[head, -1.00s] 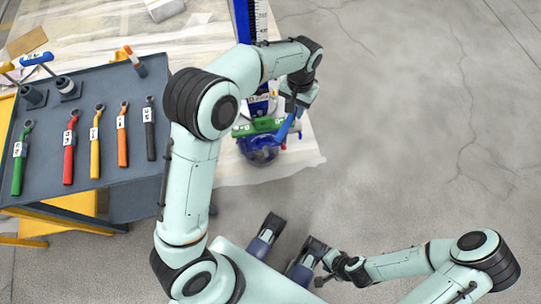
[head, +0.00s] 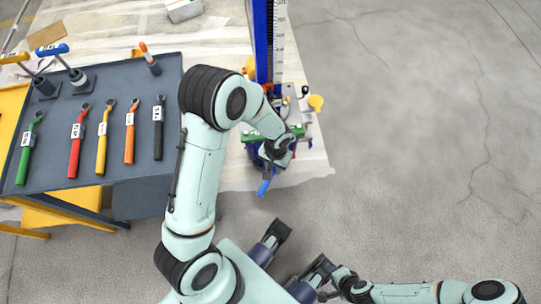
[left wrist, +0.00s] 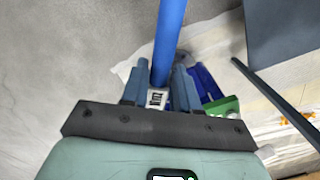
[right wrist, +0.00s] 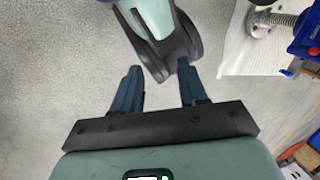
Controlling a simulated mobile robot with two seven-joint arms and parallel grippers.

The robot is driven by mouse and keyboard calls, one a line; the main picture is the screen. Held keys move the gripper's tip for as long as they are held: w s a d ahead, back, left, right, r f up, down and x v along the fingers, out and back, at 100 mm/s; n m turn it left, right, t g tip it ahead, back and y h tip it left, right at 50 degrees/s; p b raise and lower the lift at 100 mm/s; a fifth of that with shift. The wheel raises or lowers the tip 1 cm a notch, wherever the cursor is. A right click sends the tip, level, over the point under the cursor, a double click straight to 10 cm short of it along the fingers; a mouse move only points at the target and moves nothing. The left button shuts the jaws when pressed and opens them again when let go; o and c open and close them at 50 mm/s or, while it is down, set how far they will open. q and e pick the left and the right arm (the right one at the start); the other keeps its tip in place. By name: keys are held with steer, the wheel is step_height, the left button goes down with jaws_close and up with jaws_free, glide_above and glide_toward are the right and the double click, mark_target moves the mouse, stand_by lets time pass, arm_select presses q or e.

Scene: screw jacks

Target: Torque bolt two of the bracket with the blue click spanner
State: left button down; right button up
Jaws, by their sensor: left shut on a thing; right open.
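My left gripper (left wrist: 158,85) is shut on the blue click spanner, whose handle (left wrist: 170,40) runs between the fingers, with a white label (left wrist: 157,98) below. In the head view the blue handle (head: 264,187) sticks out toward the front below my left gripper (head: 274,158). The green bracket (head: 298,130) is just behind the gripper; it also shows in the left wrist view (left wrist: 222,106). The spanner's head and bolt two are hidden, so I cannot tell whether they touch. My right gripper (right wrist: 158,80) is open and empty, away from the bracket.
A grey bench (head: 60,170) at left holds green, red, yellow, orange and black spanners. A blue column with a scale (head: 270,45) stands behind the bracket. A yellow knob (head: 316,103) is to its right. The grey floor (head: 420,150) at right is clear.

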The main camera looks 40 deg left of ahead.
arm_select(q)
steer(key=w, duration=0.2)
steer(key=w+a+f+b, duration=0.1)
steer(key=w, duration=0.2)
steer(key=w+b, duration=0.1)
steer(key=w, duration=0.2)
steer(key=shift+w+a+f, duration=0.2)
steer(key=shift+a+f, duration=0.05)
steer(key=shift+f, duration=0.1)
steer(key=w+d+n+b, duration=0.1)
steer(key=w+d+n, duration=0.6)
steer(key=n, duration=0.3)
steer(key=shift+d+b, duration=0.3)
steer(key=shift+d, duration=0.55)
arm_select(e)
steer(key=w+d+f+t+h, duration=0.1)
steer(key=w+d+f+t, duration=0.1)
steer(key=w, duration=0.4)
steer(key=shift+d+f, duration=0.5)
steer(key=shift+f, duration=0.75)
arm_select(q)
steer(key=shift+r, duration=0.1)
arm_select(e)
steer(key=shift+r, duration=0.2)
arm_select(q)
steer(key=shift+f+b, duration=0.3)
steer(key=shift+f, duration=0.6)
arm_select(e)
steer(key=shift+f, duration=0.55)
